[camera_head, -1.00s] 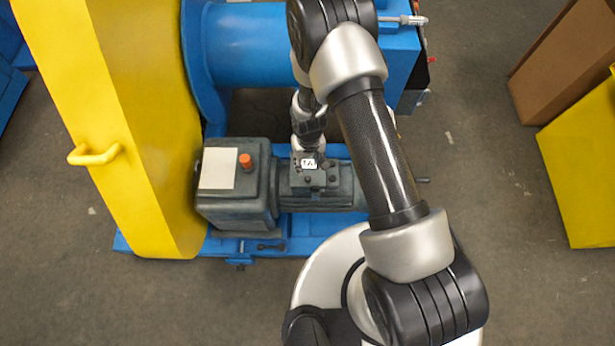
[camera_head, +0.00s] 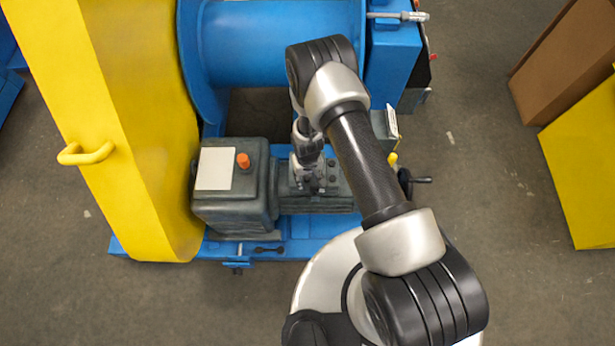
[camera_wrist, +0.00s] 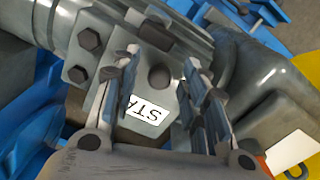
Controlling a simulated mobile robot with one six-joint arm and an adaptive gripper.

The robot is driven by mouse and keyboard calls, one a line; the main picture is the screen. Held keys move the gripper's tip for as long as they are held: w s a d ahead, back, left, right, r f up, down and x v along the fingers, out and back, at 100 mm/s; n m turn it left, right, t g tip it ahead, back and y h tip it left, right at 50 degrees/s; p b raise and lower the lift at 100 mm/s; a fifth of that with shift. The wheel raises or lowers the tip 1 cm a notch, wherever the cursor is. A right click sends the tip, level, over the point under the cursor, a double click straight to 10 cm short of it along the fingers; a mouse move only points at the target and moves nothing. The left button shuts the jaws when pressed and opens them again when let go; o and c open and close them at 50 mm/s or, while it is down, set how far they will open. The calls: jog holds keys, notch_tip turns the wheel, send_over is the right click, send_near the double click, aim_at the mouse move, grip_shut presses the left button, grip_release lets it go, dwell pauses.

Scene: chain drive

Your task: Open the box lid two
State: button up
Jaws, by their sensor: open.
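The grey motor's small box lid (camera_head: 334,181) lies flat on top of the motor, with dark bolts on it. In the wrist view the lid (camera_wrist: 136,88) looks closed and carries a white label (camera_wrist: 149,102) reading "STA", its end hidden by a finger. My gripper (camera_wrist: 160,75) is open, with its two fingers on either side of the label and nothing held between them. I cannot tell whether the fingertips touch the lid. In the head view my gripper (camera_head: 314,186) is over the lid and hides part of it.
The grey motor housing (camera_head: 233,203) with an orange knob (camera_head: 243,160) stands left of the lid. A tall yellow guard (camera_head: 150,150) is beyond it. The blue machine frame (camera_head: 300,235) runs underneath. A crank handle (camera_head: 420,180) sticks out right.

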jog(key=shift+c, duration=0.5)
grip_shut()
